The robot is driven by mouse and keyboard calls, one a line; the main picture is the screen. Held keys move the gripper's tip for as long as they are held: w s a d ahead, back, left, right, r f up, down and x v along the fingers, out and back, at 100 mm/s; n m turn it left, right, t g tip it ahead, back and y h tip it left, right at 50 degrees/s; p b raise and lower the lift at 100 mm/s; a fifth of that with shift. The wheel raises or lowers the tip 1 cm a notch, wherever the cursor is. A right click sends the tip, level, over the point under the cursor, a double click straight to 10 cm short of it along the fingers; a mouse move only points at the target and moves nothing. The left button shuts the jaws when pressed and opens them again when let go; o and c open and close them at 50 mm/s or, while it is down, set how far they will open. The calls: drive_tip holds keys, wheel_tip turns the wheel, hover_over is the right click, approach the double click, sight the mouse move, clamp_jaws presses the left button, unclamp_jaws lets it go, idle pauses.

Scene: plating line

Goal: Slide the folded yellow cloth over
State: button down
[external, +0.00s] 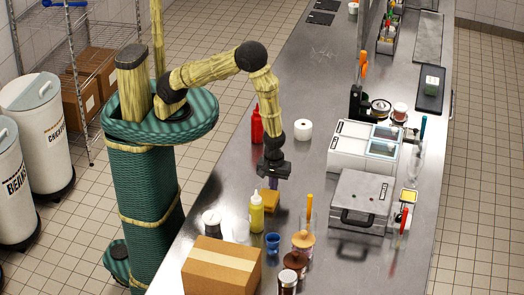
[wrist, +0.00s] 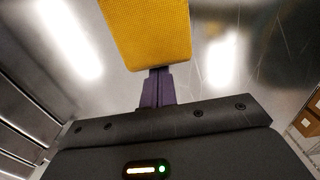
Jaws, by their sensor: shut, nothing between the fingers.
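The folded yellow cloth (external: 270,203) lies on the steel counter, just behind the yellow squeeze bottle, which hides part of it. In the wrist view the cloth (wrist: 148,30) fills the top middle, with its near edge at the fingertips. My gripper (external: 271,184) points down at the cloth's far side in the external view. Its purple fingers (wrist: 158,76) are closed together with nothing between them. The tips meet the cloth's edge in the picture; I cannot tell whether they touch it.
A yellow squeeze bottle (external: 256,214), a blue cup (external: 273,243) and a cardboard box (external: 222,265) stand near the cloth. A red bottle (external: 256,124) and a white roll (external: 303,130) stand further back. A grey appliance (external: 360,200) is at right. Counter left of the cloth is clear.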

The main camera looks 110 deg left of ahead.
drive_tip(key=a+b, duration=0.1)
drive_tip(key=a, duration=0.2)
drive_tip(key=shift+a+f, duration=0.1)
drive_tip(key=shift+a, duration=0.3)
wheel_tip(320, 180, up, 10)
idle(0.5)
drive_tip(key=s+a+r+m+t, duration=0.2)
drive_tip(key=s+r+m, duration=0.8)
drive_tip(key=m, duration=0.8)
wheel_tip(320, 180, up, 4)
drive_tip(key=shift+a+f+t, duration=0.25)
drive_tip(key=shift+a+t, duration=0.05)
drive_tip(key=shift+a, duration=0.05)
